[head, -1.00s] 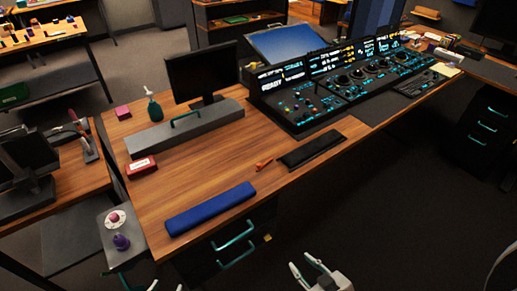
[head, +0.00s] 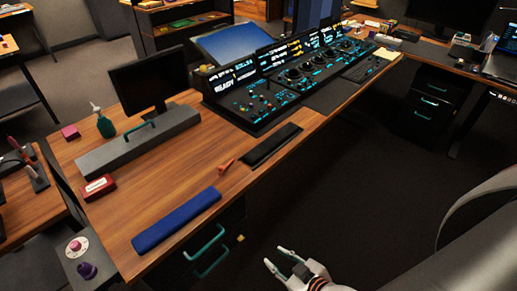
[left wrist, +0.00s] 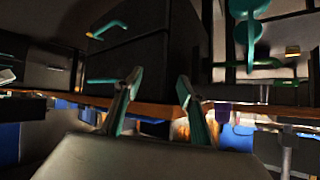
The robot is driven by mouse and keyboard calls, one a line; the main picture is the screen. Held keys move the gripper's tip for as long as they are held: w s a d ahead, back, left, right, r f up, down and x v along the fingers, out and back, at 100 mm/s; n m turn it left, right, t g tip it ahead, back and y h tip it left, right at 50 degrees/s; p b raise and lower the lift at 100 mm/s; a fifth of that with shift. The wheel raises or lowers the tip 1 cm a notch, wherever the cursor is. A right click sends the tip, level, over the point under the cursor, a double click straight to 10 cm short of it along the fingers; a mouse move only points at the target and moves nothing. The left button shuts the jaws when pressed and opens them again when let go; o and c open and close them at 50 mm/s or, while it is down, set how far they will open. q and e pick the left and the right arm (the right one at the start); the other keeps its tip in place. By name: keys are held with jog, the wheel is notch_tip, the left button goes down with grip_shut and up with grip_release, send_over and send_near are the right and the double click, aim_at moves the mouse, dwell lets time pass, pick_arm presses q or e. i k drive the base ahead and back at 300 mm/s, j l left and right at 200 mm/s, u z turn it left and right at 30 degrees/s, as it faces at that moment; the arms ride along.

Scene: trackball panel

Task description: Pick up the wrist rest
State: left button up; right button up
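Two long low pads lie flat on the wooden desk in the head view, and I cannot tell for certain which is the wrist rest. One is a blue bar (head: 177,220) along the front edge at the left. The other is a black pad (head: 271,146) near the front edge before the control panel. My right gripper (head: 278,259) is open and empty, low over the floor in front of the desk, apart from both pads. My left gripper (left wrist: 157,92) shows only in the left wrist view, with its fingers apart and nothing between them, near dark drawers.
An orange object (head: 226,164) lies between the pads. A red box (head: 98,187), a grey block with a teal handle (head: 139,140), a monitor (head: 150,78) and a green bottle (head: 105,125) stand farther back.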

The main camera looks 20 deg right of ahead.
aim_at(273, 142)
jog(key=l, duration=0.55)
jog(key=k+l+u, duration=0.1)
jog(key=l, duration=0.45)
jog(key=i+l, duration=0.1)
jog(key=l, duration=0.85)
jog(key=i+u, duration=0.05)
jog(key=i, duration=0.05)
